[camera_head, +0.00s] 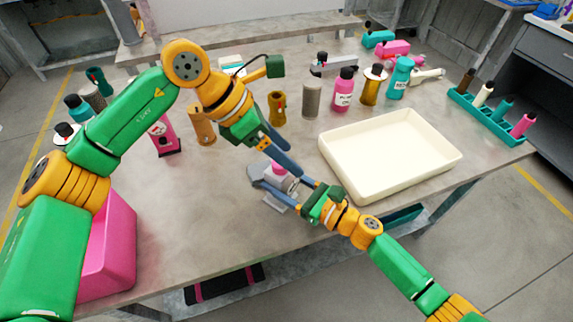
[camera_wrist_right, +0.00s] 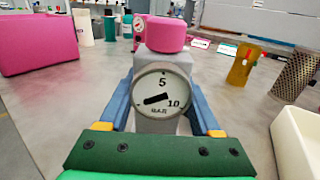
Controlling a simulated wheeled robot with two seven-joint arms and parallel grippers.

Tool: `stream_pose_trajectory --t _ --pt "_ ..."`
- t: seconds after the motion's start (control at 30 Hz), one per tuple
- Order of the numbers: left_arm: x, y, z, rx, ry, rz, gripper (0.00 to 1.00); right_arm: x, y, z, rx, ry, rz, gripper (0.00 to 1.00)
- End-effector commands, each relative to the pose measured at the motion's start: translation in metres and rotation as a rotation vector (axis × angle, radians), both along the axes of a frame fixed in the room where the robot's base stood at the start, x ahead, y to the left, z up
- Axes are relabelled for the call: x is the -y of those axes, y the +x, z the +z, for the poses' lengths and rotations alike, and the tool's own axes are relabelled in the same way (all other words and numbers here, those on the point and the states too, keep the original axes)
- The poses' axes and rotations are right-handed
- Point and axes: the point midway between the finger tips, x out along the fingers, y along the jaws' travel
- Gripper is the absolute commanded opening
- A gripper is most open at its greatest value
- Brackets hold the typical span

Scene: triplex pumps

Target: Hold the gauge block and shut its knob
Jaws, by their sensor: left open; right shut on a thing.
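The gauge block is a grey block with a pink knob (camera_head: 279,169) on top, near the table's front edge in the head view. In the right wrist view, its round white dial (camera_wrist_right: 161,91) with a black needle faces me below the pink knob (camera_wrist_right: 166,34). My right gripper (camera_head: 277,188) is shut on the block, with a blue finger along each side; it also shows in the right wrist view (camera_wrist_right: 161,105). My left gripper (camera_head: 296,168) is open and reaches down from the left, just by the knob. Its fingers partly hide the block, and I cannot tell whether they touch the knob.
A cream tray (camera_head: 345,185) stands close to the right of the grippers. Several bottles and cylinders, including a pink bottle (camera_head: 343,92), stand behind. A teal rack (camera_head: 490,118) of tubes is at the far right. A pink bin (camera_head: 112,250) stands at the left.

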Motion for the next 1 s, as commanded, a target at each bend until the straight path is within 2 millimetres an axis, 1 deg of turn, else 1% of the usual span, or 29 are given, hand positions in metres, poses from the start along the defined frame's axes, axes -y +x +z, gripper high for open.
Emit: stream_pose_trajectory --t 0.03,0.1,0.2,0.27,0.3,0.37,0.4,0.47,0.5,0.6,0.7,0.73,0.8,0.87,0.97,1.0 --pt "0.015 -0.01 -0.013 -0.014 -0.122 -0.059 0.74 0.0 0.0 0.0 0.0 0.0 0.0 0.0" --pt "0.033 -0.021 -0.021 0.009 -0.315 -0.114 0.74 0.0 0.0 0.0 0.0 0.0 -0.001 0.0" --pt "0.044 -0.028 -0.024 0.077 -0.566 -0.11 0.74 0.0 0.0 0.0 0.0 0.0 -0.001 0.0" --pt "0.042 -0.029 -0.025 0.136 -0.693 -0.068 0.74 0.0 0.0 0.0 0.0 0.0 -0.001 0.0" --pt "0.037 -0.027 -0.027 0.184 -0.762 -0.024 0.74 0.0 0.0 0.0 0.0 0.0 -0.001 0.0" --pt "0.025 -0.024 -0.031 0.264 -0.842 0.058 0.74 0.0 0.0 0.0 0.0 0.0 -0.001 0.0" --pt "0.015 -0.021 -0.034 0.319 -0.876 0.121 0.74 0.0 0.0 0.0 0.0 0.0 -0.001 0.0" --pt "-0.004 -0.018 -0.041 0.405 -0.899 0.214 0.74 0.0 0.0 0.0 0.0 0.0 -0.001 0.0" --pt "-0.017 -0.016 -0.046 0.456 -0.9 0.274 0.74 0.0 0.0 0.0 0.0 0.0 -0.001 0.0" --pt "-0.047 -0.015 -0.059 0.557 -0.868 0.395 0.74 0.0 0.0 0.0 0.0 0.0 -0.001 0.0" --pt "-0.065 -0.019 -0.072 0.586 -0.83 0.465 0.74 0.0 0.0 0.0 0.0 0.0 0.0 0.0" --pt "-0.069 -0.019 -0.074 0.589 -0.822 0.477 0.74 0.0 0.0 0.0 0.0 0.0 0.0 0.0" --pt "-0.072 -0.018 -0.078 0.596 -0.811 0.494 0.74 0.0 0.0 0.0 0.0 0.0 0.0 0.0" --pt "-0.068 -0.014 -0.079 0.598 -0.809 0.499 0.74 0.0 0.0 0.0 0.0 0.0 0.0 0.0" --pt "-0.05 0.002 -0.077 0.602 -0.811 0.494 0.74 0.0 0.0 0.0 0.0 0.0 0.0 0.0" --pt "-0.042 0.01 -0.078 0.6 -0.812 0.498 0.74 0.0 0.0 0.0 0.0 0.0 0.0 0.0"
